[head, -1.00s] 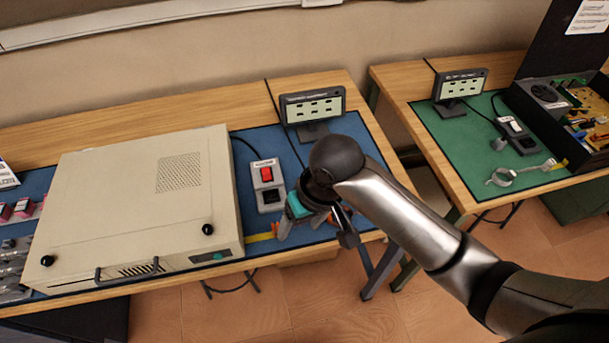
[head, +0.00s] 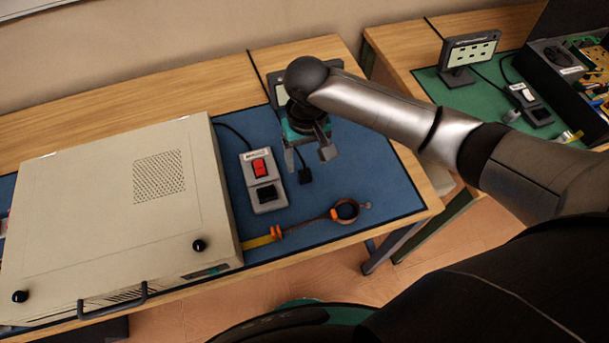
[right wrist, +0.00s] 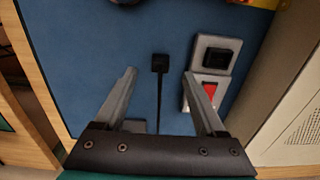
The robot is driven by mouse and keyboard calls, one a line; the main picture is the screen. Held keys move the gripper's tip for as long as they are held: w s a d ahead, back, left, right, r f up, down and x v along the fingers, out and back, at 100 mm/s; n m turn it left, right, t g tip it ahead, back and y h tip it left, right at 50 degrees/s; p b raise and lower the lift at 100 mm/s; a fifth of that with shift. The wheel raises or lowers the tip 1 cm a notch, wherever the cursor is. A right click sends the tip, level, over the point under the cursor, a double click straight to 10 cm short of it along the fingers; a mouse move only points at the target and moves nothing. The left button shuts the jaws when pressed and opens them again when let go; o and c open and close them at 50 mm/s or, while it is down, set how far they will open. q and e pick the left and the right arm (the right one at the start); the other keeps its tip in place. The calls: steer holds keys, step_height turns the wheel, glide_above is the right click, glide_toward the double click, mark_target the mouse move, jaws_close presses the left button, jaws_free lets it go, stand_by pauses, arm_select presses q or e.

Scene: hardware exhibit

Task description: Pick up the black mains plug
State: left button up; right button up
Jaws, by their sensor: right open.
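The black mains plug (head: 305,176) lies on the blue mat (head: 385,190), just below the right gripper in the head view. In the right wrist view the plug (right wrist: 160,63) lies flat, and its black cable runs back between the fingers. My right gripper (head: 308,163) is open and empty. Its fingertips (right wrist: 160,74) show one on each side of the plug and cable in the wrist view, apart from the plug. The exact height above the mat is hard to tell. My left gripper is not in view.
A grey socket box (head: 275,205) with a red switch stands beside the plug. A beige case (head: 110,220) fills the mat's left. A strap with a ring (head: 345,210) lies nearer the front edge. A display (head: 276,92) stands behind my gripper. A second table stands right.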

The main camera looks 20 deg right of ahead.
mark_target(305, 172)
steer(key=shift+f, duration=1.2)
steer(key=f, duration=0.1)
steer(key=f+b, duration=0.1)
steer(key=f, duration=0.1)
steer(key=f+b, duration=0.1)
steer(key=shift+w+f, duration=0.15)
steer(key=shift+w, duration=0.25)
steer(key=shift+f, duration=0.3)
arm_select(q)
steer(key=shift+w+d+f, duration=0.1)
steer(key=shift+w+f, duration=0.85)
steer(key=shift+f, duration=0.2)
arm_select(e)
steer(key=c, duration=0.3)
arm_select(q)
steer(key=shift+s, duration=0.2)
arm_select(e)
steer(key=c, duration=0.8)
